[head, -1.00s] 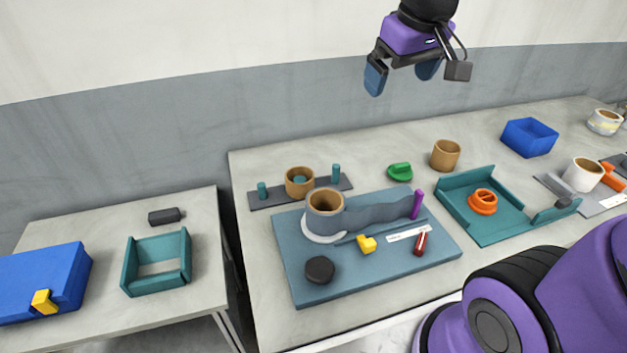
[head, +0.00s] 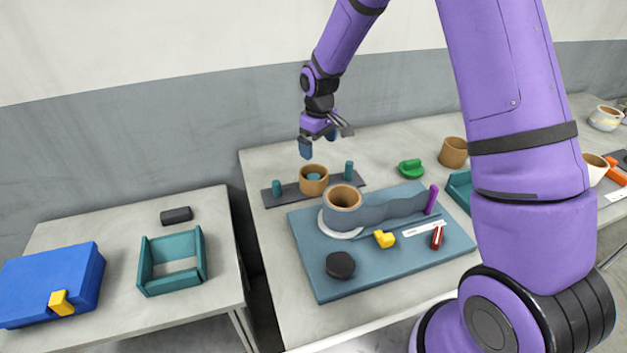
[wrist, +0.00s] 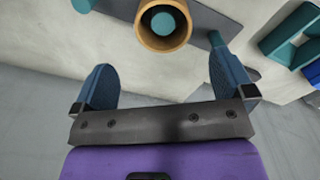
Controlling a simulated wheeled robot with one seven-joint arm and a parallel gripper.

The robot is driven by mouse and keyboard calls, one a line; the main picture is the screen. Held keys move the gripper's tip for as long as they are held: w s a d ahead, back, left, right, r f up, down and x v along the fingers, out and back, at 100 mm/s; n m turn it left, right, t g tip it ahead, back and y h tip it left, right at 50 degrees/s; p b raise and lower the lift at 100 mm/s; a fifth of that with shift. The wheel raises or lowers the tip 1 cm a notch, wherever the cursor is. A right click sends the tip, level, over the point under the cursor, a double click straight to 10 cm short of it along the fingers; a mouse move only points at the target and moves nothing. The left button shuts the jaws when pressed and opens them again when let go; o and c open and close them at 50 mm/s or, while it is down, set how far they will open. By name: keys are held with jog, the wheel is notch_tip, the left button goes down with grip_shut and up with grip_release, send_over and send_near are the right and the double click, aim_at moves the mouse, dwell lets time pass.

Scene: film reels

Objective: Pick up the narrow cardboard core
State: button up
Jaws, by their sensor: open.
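A short brown cardboard core (head: 313,188) stands around the middle teal peg of a dark grey peg strip (head: 273,200). It also shows at the top of the wrist view (wrist: 163,44), with the teal peg (wrist: 162,22) inside it. Another brown core (head: 343,200) stands on the blue-grey board, and a third (head: 453,153) stands farther right, partly hidden by my arm. I cannot tell for certain which is the narrow one. My gripper (head: 318,144) is open and empty, above and behind the peg strip. In the wrist view its fingers (wrist: 161,62) are apart, with the core beyond them.
The blue-grey board (head: 330,285) holds a grey curved strip, a black knob (head: 340,265), a yellow block (head: 384,239) and a red piece (head: 437,237). A green piece (head: 411,168) lies behind it. Outer pegs (head: 277,188) flank the core. A side table holds a teal frame (head: 150,265).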

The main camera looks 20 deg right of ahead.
aim_at(314, 177)
jog(key=f, duration=0.2)
jog(key=w+f, duration=0.1)
jog(key=shift+a+f, duration=0.25)
jog(key=shift+f, duration=0.05)
notch_tip(314, 177, down, 6)
jog(key=shift+r, duration=0.2)
jog(key=shift+w+a+f, duration=0.1)
jog(key=shift+f, duration=1.15)
jog(key=shift+w+a+f, duration=0.1)
jog(key=shift+f, duration=1.15)
jog(key=c, duration=0.6)
